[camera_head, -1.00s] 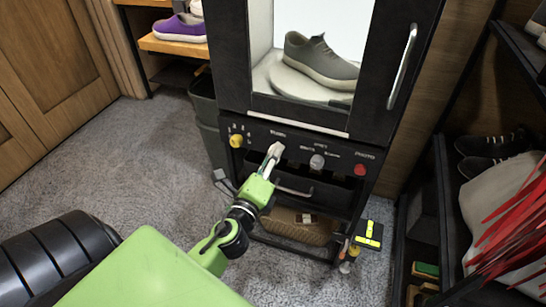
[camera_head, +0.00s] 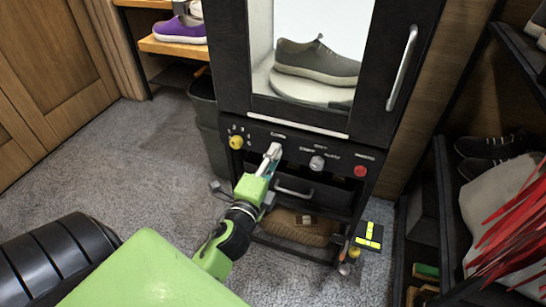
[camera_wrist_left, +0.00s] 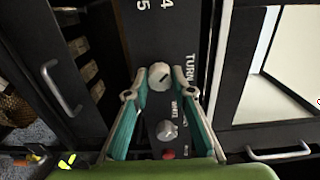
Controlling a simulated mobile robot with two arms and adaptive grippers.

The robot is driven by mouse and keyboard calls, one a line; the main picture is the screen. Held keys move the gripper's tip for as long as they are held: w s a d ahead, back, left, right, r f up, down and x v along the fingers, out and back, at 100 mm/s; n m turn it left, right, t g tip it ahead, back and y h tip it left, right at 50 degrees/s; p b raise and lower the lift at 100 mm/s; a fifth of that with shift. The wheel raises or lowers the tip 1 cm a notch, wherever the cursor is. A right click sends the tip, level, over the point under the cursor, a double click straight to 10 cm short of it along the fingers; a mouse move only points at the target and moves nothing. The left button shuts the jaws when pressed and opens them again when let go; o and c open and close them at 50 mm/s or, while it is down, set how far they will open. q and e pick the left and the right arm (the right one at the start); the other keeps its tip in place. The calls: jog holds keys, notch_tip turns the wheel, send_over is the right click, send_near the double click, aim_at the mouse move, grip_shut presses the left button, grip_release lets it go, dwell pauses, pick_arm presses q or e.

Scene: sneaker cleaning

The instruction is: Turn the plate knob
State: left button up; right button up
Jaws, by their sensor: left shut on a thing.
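My left gripper (camera_head: 271,154) reaches up to the black control panel (camera_head: 298,148) of the cabinet, between the yellow knob (camera_head: 236,142) and a grey knob (camera_head: 317,162). In the left wrist view, its two fingers are shut around the pale round plate knob (camera_wrist_left: 160,75), beside lettering that begins "TURN". The fingers hide this knob in the head view. Behind the cabinet's window, a dark grey sneaker (camera_head: 318,62) rests on a round white plate (camera_head: 310,91). My right gripper is not in view.
A red button (camera_head: 360,171) sits at the panel's right end. A dark bin (camera_head: 208,120) stands left of the cabinet. A shoe rack stands at the right. Carpet at left is clear.

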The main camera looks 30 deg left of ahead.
pick_arm(q)
jog(key=o, duration=1.1)
jog(key=v, duration=0.7)
jog(key=shift+s, duration=0.25)
jog(key=shift+f, duration=0.1)
